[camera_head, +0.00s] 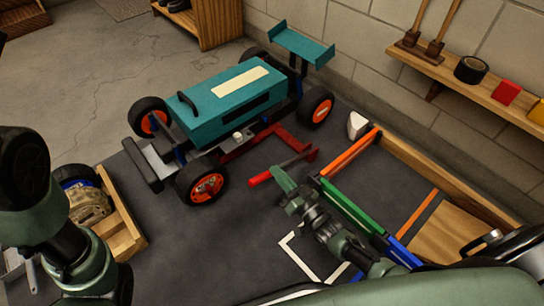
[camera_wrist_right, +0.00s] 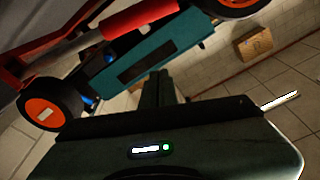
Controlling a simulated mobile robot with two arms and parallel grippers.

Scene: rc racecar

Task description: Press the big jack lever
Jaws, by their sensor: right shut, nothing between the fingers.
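The big jack is red, with its frame (camera_head: 245,145) beside and partly under the teal racecar (camera_head: 225,105). Its lever (camera_head: 287,167) is a grey bar with a red grip (camera_head: 260,179) pointing left, low over the dark mat. My right gripper (camera_head: 277,172) is shut and empty, close beside the lever near the red grip; I cannot tell whether they touch. In the right wrist view the red grip (camera_wrist_right: 140,17) crosses the top, beyond the shut fingers (camera_wrist_right: 160,85).
A wooden tray (camera_head: 128,235) stands at the left. Orange, green (camera_head: 355,210) and blue bars lie at the right by a wooden edge. A wall shelf (camera_head: 435,70) holds tools and black tape (camera_head: 471,69). The mat in front of the car is mostly clear.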

